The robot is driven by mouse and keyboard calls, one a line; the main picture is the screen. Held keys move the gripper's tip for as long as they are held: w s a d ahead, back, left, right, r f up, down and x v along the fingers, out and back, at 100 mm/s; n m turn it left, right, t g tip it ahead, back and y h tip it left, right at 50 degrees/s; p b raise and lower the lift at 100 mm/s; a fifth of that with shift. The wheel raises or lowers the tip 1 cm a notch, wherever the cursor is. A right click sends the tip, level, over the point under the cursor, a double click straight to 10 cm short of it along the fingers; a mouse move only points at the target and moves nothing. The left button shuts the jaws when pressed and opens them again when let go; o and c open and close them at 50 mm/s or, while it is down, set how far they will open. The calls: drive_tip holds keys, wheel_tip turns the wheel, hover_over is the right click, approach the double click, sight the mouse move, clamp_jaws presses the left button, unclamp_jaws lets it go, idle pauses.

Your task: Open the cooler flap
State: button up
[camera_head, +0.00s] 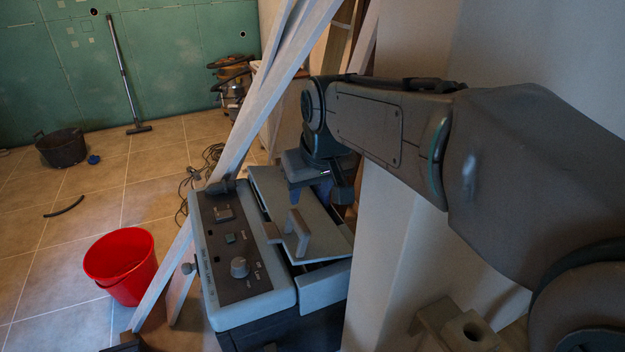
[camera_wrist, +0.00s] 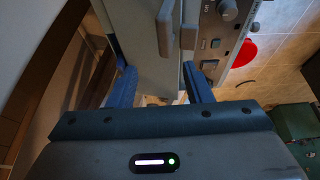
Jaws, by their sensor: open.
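The cooler (camera_head: 212,278) is a grey-blue box with a dark control panel at the lower middle of the head view. Its flap (camera_head: 275,198) is a flat grey lid with a raised handle (camera_head: 298,228). The flap sits tilted, with a dark gap under its front edge. My gripper (camera_head: 320,188) is over the far right part of the flap. In the wrist view, my gripper (camera_wrist: 160,88) has its two blue fingers spread, with the flap (camera_wrist: 150,68) showing between and beyond them. The handle (camera_wrist: 166,30) is ahead of the fingers. Whether a finger touches the flap is unclear.
Pale wooden beams (camera_head: 255,110) lean behind the cooler. A pale wall corner (camera_head: 385,245) stands close on its right. A red bucket (camera_head: 122,265) is on the tiles to the left. A black tub (camera_head: 62,148) stands farther back. The left floor is mostly clear.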

drive_tip(key=shift+v, duration=1.15)
